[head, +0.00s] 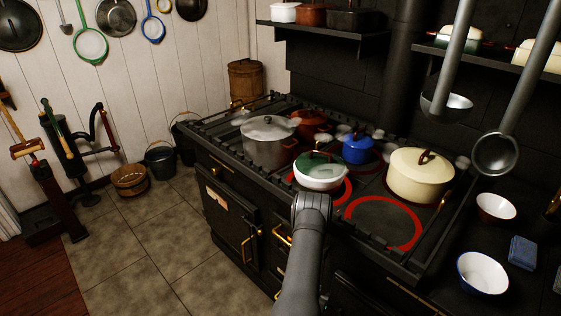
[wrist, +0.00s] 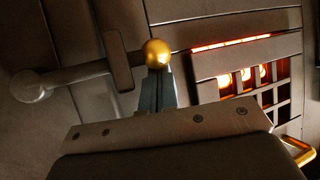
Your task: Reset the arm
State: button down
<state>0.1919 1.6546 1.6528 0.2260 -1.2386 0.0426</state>
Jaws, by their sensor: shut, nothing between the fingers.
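My arm (head: 303,258) rises in front of the black stove (head: 232,203) in the head view, its upper end below the white pot with the green lid. The gripper itself is hidden there behind the arm. In the wrist view my gripper (wrist: 157,78) is shut and empty. Its narrow fingers point at the stove's dark front. A round brass knob (wrist: 157,53) shows right at the fingertips; I cannot tell whether they touch.
A glowing grate (wrist: 243,80) and a brass handle (wrist: 298,150) are close on the right in the wrist view. On the stove stand a grey pot (head: 268,145), a green-lidded pot (head: 319,175) and a cream pot (head: 418,180). Ladles (head: 494,154) hang at the right. The tiled floor at left is partly clear.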

jog(key=r, duration=0.2)
jog(key=s+d+r, duration=0.1)
jog(key=r, duration=0.2)
jog(key=s+d+r, duration=0.1)
jog(key=r, duration=0.1)
jog(key=shift+r, duration=0.3)
jog(key=shift+s+d+r, duration=0.25)
jog(key=shift+s+r, duration=0.1)
jog(key=shift+r, duration=0.05)
jog(key=shift+w+a+f, duration=0.15)
jog(key=shift+a+f, duration=0.05)
jog(key=shift+f, duration=0.05)
jog(key=f, duration=0.2)
jog(key=w+a+f, duration=0.1)
jog(key=f, duration=0.2)
jog(key=w+a+f, duration=0.1)
jog(key=f, duration=0.2)
jog(key=shift+w+a, duration=0.1)
notch_tip(320, 180, up, 3)
jog(key=shift+f, duration=0.2)
jog(key=s+a, duration=0.3)
jog(key=shift+s+a+r, duration=0.1)
jog(key=shift+s+a, duration=0.25)
